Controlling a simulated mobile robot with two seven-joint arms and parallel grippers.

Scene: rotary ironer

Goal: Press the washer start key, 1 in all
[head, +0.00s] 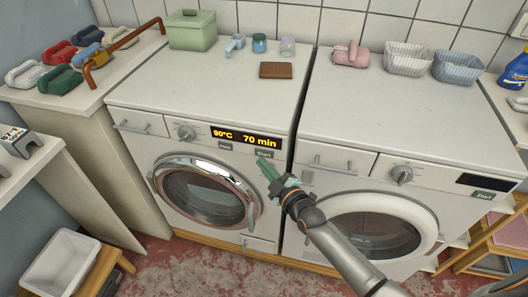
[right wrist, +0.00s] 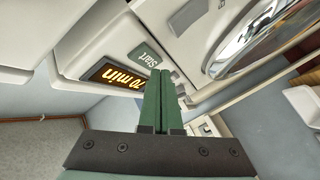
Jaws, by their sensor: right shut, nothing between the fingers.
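The washer (head: 205,130) is the left white machine, with a chrome-ringed round door. Its lit display (head: 246,137) reads 90°C and 70 min. My right gripper (head: 265,163) has green fingers, shut and empty, with the tips just below the start key in the head view. In the right wrist view the shut fingers (right wrist: 161,75) point toward the panel near the key. I cannot tell whether they touch. My left gripper is not in view.
A second white machine (head: 400,110) with its own Start key (head: 483,196) stands at the right. A grey key (head: 225,146) lies left of the washer's start key. A green box (head: 192,32) and small items stand on the tops. A basin (head: 62,262) is at lower left.

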